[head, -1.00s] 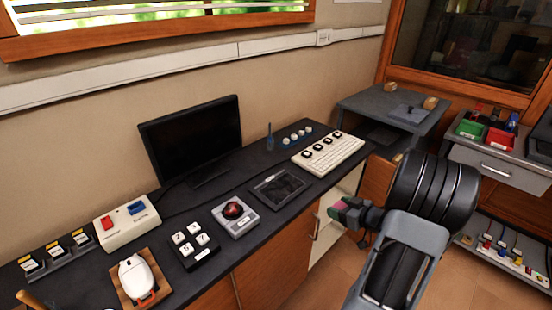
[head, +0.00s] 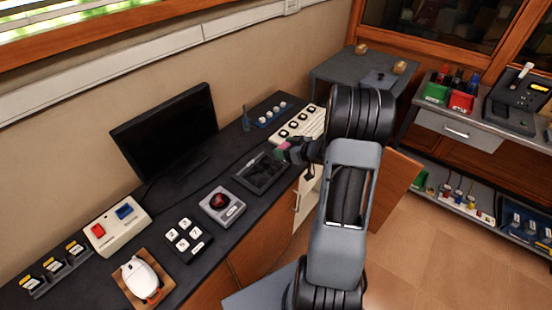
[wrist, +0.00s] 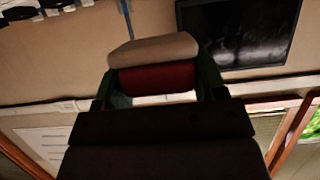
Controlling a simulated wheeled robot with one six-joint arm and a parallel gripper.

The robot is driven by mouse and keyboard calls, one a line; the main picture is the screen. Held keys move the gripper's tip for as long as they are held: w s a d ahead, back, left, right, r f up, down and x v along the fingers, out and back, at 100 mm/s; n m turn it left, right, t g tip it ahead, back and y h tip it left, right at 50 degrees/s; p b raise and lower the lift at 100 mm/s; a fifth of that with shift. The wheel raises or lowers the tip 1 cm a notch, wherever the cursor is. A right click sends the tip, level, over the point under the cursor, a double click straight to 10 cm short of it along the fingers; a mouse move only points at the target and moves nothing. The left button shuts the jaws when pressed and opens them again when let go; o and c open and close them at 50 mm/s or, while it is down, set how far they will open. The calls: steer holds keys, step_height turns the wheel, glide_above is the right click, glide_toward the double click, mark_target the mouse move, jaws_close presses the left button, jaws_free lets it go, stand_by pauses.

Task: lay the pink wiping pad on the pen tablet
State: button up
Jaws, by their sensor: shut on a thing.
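The pen tablet (head: 259,176) is a flat dark slab on the black desk, between the red-ball device and the white keyboard. My gripper (head: 288,149) is at the tablet's back right edge in the head view, and appears to be above the desk. It is shut on the pink wiping pad (head: 282,147), which shows as a small pink patch. In the wrist view the pad (wrist: 153,50) sits between the two fingers, with a pale upper face and a dark red part below. My arm hides part of the keyboard. The tablet is not seen in the wrist view.
A trackball box (head: 222,206) and a black key block (head: 186,240) stand left of the tablet. A monitor (head: 165,137) stands behind, and a white keyboard (head: 301,122) lies beyond on the right. A blue knob strip (head: 272,114) lies near the wall.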

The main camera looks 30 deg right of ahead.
glide_above(277, 165)
step_height(277, 165, down, 5)
steer(key=shift+s+d+f, duration=0.1)
steer(key=shift+f, duration=1.7)
steer(key=shift+f, duration=0.2)
steer(key=o, duration=0.9)
steer(key=shift+r, duration=0.1)
